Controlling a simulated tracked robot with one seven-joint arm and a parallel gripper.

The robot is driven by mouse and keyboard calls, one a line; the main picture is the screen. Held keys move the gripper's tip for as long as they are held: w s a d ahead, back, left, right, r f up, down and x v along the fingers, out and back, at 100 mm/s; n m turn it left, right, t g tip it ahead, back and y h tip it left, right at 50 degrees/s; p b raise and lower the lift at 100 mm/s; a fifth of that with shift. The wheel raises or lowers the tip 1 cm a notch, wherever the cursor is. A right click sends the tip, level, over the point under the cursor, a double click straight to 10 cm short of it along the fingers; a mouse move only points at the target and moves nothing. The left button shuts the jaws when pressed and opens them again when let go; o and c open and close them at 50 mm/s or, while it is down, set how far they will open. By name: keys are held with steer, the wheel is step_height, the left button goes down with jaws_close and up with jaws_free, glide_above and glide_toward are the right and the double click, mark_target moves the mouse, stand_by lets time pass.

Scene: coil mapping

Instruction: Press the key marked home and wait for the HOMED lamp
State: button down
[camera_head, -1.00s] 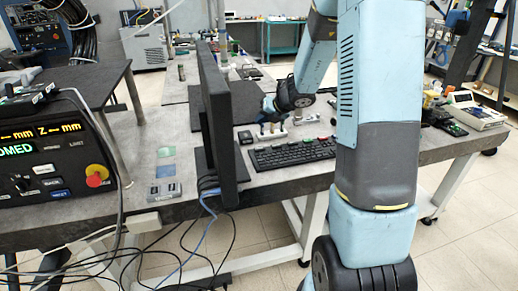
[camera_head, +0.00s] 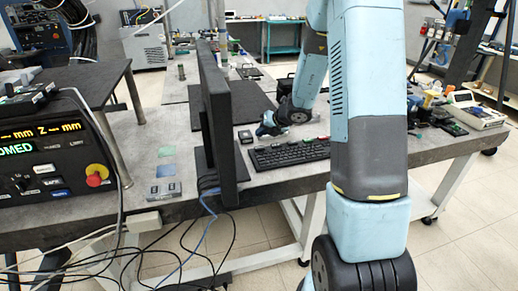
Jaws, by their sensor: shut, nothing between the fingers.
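The control panel (camera_head: 50,160) is at the far left, cut off by the picture edge. Its green lamp (camera_head: 15,149) is lit; the visible letters read "OMED". A yellow display line with "mm" and "Z" is lit above it. Below are a white key (camera_head: 46,169), a blue key (camera_head: 60,193) and dark keys; their labels are too small to read surely, so I cannot tell which is marked home. My gripper (camera_head: 267,130) is shut, low over the bench behind the keyboard, far to the right of the panel. I cannot tell whether it touches anything.
A red stop button (camera_head: 94,180) on a yellow base is at the panel's right. A monitor (camera_head: 215,110) seen edge-on stands between panel and gripper. A black keyboard (camera_head: 288,153) lies before my gripper. Cables (camera_head: 185,245) hang under the bench.

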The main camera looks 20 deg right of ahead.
mark_target(262, 148)
steer(key=shift+f, duration=1.75)
steer(key=shift+f, duration=0.7)
stand_by(1.5)
steer(key=shift+r, duration=0.15)
stand_by(0.3)
steer(key=shift+r, duration=3.15)
